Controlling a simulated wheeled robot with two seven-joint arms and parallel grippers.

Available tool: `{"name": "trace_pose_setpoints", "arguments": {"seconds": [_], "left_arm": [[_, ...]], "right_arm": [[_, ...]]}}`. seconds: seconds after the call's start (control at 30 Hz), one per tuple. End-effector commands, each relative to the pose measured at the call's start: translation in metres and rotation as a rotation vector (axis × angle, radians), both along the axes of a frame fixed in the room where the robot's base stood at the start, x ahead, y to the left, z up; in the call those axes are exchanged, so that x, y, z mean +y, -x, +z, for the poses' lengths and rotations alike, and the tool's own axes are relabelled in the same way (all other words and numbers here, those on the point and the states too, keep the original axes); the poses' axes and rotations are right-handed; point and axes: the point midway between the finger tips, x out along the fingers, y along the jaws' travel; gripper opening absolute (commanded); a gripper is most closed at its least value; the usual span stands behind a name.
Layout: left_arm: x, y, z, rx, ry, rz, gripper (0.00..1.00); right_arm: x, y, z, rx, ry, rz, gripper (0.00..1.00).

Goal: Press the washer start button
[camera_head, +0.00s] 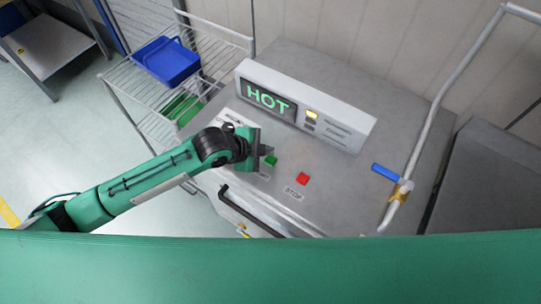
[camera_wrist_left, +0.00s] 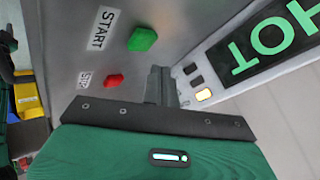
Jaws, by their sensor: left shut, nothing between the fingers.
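The washer (camera_head: 345,190) has a grey metal top with a green start button (camera_head: 271,160) and a red stop button (camera_head: 303,178). My left gripper (camera_head: 264,151) is shut and empty, right beside the green button in the head view. In the left wrist view the green button (camera_wrist_left: 142,39) sits by the START label (camera_wrist_left: 102,28), left of and above the shut fingers (camera_wrist_left: 160,84). The red button (camera_wrist_left: 114,80) shows left of the fingers. I cannot tell the fingers' height above the panel. My right gripper is not in view.
A raised display box (camera_head: 268,103) reading HOT stands behind the buttons. A dark handle (camera_head: 245,215) runs along the washer's front. A pale bent rail (camera_head: 440,100) with a blue grip (camera_head: 385,172) rises at right. A wire rack (camera_head: 140,90) with a blue bin (camera_head: 167,62) stands at left.

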Motion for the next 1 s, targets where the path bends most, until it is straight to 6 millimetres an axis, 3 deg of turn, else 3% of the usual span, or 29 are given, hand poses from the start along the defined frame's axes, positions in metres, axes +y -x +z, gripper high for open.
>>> {"name": "trace_pose_setpoints", "arguments": {"seconds": [0.03,0.3,1.0], "left_arm": [[0.0,0.0,0.012,0.0,0.0,0.0,0.0],[0.0,0.0,0.036,0.0,0.0,0.0,0.0],[0.0,0.0,0.035,0.0,0.0,0.0,0.0]], "right_arm": [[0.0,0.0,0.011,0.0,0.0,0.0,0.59],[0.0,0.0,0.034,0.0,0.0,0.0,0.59],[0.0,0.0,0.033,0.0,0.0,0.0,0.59]]}}
